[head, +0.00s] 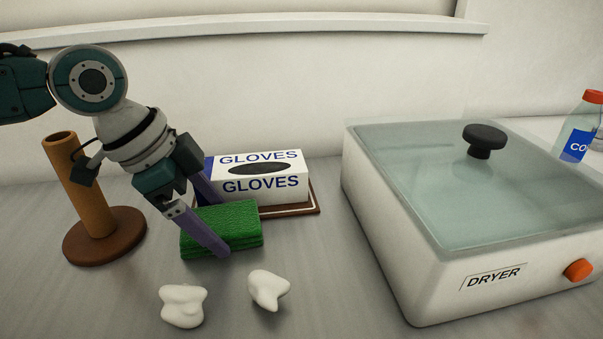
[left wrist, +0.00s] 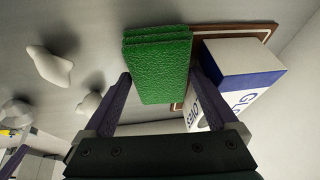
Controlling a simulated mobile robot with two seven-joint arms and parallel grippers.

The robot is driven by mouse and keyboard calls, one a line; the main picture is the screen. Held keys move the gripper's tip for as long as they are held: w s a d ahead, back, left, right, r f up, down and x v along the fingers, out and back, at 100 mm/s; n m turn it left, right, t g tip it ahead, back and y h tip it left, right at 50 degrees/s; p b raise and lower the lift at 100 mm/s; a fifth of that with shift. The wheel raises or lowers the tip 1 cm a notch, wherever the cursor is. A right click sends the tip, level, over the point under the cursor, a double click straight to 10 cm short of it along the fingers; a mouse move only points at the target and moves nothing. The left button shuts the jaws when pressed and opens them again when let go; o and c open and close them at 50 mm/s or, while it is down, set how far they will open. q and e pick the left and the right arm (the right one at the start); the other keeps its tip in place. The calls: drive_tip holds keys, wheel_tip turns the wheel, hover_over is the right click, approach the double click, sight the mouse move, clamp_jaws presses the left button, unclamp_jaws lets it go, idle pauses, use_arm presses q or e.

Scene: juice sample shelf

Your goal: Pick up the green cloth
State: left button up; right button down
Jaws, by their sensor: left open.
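The green cloth (head: 222,228) lies folded in layers on the grey counter, in front of the glove box. In the left wrist view the cloth (left wrist: 160,65) lies between the two fingers. My left gripper (head: 222,218) is open, its purple fingers reaching down with one at the cloth's near side and the other toward its back. The left wrist view shows the fingers (left wrist: 163,88) apart on either side of the cloth. I cannot tell whether they touch it.
A glove box (head: 265,184) on a brown tray (head: 312,206) stands close behind the cloth. A wooden post (head: 88,205) is left. Two white lumps (head: 183,305) (head: 268,289) lie in front. A dryer (head: 385,240) and a bottle (head: 581,130) are right.

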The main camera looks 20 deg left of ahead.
sight(214, 221)
use_arm(q)
drive_tip(key=c, duration=1)
drive_tip(key=shift+r, duration=0.1)
wheel_tip(214, 221, up, 20)
drive_tip(key=p, duration=0.2)
drive_tip(key=o, duration=0.8)
drive_tip(key=c, duration=0.7)
drive_tip(key=shift+o, duration=0.2)
